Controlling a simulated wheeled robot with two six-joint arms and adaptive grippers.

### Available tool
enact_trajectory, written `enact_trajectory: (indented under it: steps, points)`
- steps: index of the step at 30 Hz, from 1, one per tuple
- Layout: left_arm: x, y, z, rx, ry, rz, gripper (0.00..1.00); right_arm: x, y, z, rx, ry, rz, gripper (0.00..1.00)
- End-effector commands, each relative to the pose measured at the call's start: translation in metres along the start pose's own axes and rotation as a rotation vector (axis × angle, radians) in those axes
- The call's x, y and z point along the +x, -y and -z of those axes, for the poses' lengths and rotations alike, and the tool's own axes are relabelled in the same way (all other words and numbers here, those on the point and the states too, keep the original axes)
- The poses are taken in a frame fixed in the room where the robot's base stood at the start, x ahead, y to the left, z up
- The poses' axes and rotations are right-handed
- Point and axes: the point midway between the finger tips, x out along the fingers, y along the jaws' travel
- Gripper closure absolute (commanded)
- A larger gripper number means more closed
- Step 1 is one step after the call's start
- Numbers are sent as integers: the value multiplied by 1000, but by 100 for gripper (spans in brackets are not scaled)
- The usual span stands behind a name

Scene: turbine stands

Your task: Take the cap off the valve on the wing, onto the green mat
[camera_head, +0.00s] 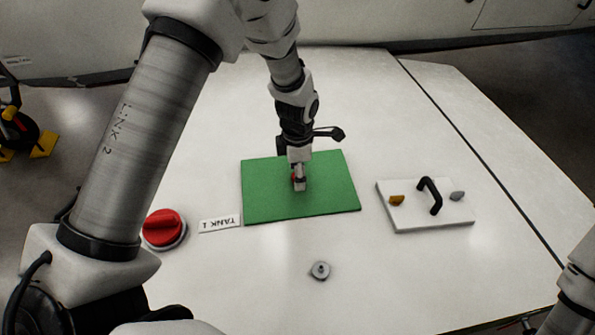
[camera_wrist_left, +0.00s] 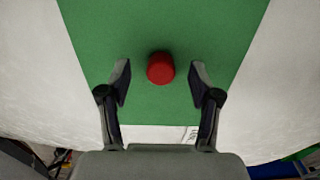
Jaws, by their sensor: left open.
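A small red cap (camera_wrist_left: 160,67) sits on the green mat (camera_head: 335,185), and the mat also fills the middle of the left wrist view (camera_wrist_left: 215,25). My left gripper (camera_head: 299,187) is over the mat, pointing down. It is open, with its fingers apart on either side of the cap in the left wrist view and a gap to each. In the head view the gripper mostly hides the cap. A small grey valve fitting (camera_head: 320,270) stands bare on the white wing, in front of the mat. My right gripper is not in view.
A large red knob (camera_head: 163,228) and a "TANK 1" label (camera_head: 220,223) are left of the mat. A white panel (camera_head: 408,218) with a black handle (camera_head: 431,194) lies to the right. The wing surface (camera_head: 410,275) around the valve is clear.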

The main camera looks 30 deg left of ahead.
Motion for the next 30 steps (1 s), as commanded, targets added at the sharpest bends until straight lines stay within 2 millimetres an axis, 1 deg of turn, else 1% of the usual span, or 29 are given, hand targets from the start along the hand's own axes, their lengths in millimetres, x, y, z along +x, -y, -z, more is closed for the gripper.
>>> enact_trajectory:
  steps: [1,16,19,30]
  points:
    - [-11,0,0,0,0,0,36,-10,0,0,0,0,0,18]
    - [-58,0,0,0,0,1,36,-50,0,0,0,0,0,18]
    - [-61,0,0,0,0,1,36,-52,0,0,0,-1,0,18]
    - [-59,0,0,0,0,1,36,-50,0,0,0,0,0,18]
